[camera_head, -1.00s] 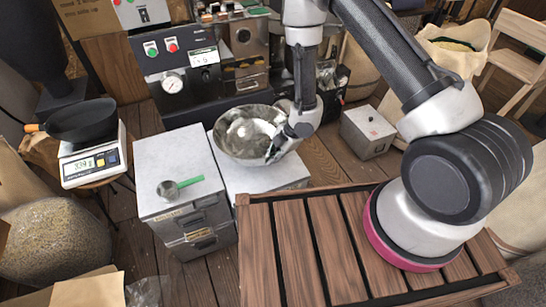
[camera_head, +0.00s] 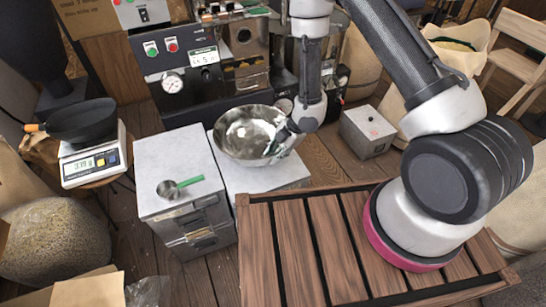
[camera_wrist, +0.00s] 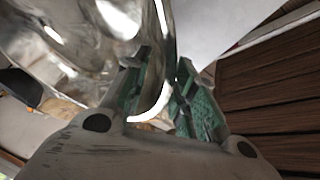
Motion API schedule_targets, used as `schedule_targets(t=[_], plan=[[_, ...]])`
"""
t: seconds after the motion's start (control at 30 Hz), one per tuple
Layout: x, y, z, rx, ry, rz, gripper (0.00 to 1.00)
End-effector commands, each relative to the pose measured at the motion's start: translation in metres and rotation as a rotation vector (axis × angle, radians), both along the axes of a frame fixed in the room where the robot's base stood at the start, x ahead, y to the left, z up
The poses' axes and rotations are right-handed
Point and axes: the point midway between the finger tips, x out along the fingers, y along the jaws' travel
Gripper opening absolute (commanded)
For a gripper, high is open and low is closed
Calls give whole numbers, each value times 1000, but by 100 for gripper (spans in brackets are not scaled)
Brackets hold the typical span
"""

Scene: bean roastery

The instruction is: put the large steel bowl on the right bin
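The large steel bowl (camera_head: 238,138) is shiny and round. In the head view it appears over the white top of the right bin (camera_head: 275,178), seemingly resting on it; its underside contact is hidden. My gripper (camera_head: 279,146) is at the bowl's right rim. In the wrist view the bowl (camera_wrist: 75,50) fills the upper left, and its rim passes between the two green-padded fingers of my gripper (camera_wrist: 165,88). The fingers stand apart with a visible gap, so the gripper looks open around the rim.
The left bin (camera_head: 165,153) has a small metal scoop with a green handle (camera_head: 178,187) on top. A slatted wooden table (camera_head: 285,250) lies in front. A roasting machine (camera_head: 190,75) stands behind. A grey box (camera_head: 368,132) is to the right; a scale with a black pan (camera_head: 92,160) is left.

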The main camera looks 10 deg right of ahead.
Motion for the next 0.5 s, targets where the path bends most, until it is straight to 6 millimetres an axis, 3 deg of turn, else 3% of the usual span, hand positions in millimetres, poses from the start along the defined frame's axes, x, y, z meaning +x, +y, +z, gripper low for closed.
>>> schedule_targets(t=[0.3,0.5], plan=[[-2,-32,64,1,-3,-3,27],[-3,-43,85,0,-2,-2,27]])
